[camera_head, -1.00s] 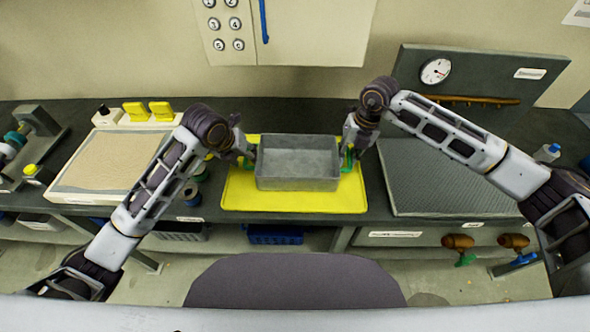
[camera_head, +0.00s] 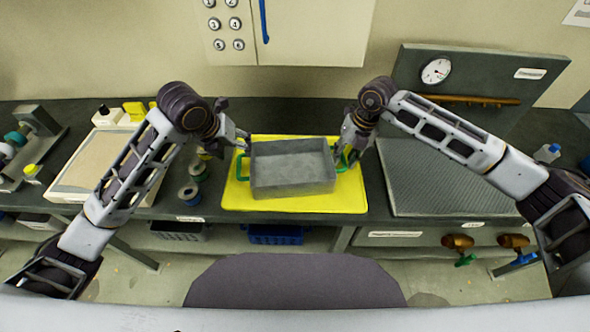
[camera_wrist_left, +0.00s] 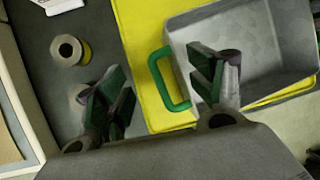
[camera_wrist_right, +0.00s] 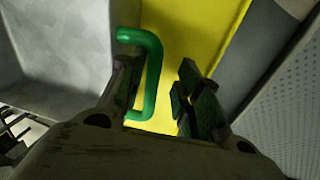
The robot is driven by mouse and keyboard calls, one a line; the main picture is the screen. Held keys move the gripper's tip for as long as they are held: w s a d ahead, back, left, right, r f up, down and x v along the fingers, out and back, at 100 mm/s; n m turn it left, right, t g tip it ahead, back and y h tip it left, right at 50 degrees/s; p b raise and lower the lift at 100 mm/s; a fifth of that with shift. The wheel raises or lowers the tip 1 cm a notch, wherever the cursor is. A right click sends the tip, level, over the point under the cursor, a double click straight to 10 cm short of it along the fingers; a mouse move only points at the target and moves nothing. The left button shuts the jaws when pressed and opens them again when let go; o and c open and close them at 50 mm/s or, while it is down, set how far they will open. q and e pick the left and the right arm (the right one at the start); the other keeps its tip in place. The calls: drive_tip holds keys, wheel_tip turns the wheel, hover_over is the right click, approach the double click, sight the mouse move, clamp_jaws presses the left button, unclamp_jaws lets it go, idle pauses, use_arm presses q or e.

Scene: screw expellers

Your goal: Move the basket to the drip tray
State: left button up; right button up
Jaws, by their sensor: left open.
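The grey, empty basket (camera_head: 292,185) sits slightly skewed on a yellow mat (camera_head: 345,200), with a green handle at each end. My left gripper (camera_head: 238,143) is open at the left handle (camera_head: 241,167). In the left wrist view that handle (camera_wrist_left: 157,85) shows between the spread fingers; whether they reach down around it I cannot tell. My right gripper (camera_head: 346,150) is at the right handle (camera_head: 343,160). In the right wrist view its fingers are apart, with the handle (camera_wrist_right: 153,75) between them, nearer the finger on the basket's side. A flat grey ribbed tray (camera_head: 450,180), probably the drip tray, lies to the right.
A panel with a dial gauge (camera_head: 436,70) stands behind the ribbed tray. Spools (camera_head: 190,193) and a pale, framed board (camera_head: 95,165) lie left of the mat. Wooden-handled valves (camera_head: 458,241) stick out below the counter's front edge at right.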

drive_tip(key=shift+d, duration=0.15)
drive_tip(key=o, duration=0.8)
drive_tip(key=shift+w, duration=0.1)
drive_tip(key=shift+d+r, duration=0.35)
drive_tip(key=shift+r, duration=1.6)
drive_tip(key=shift+d+r, duration=0.35)
drive_tip(key=shift+r, duration=1.6)
drive_tip(key=shift+d+r, duration=0.35)
drive_tip(key=shift+r, duration=1.6)
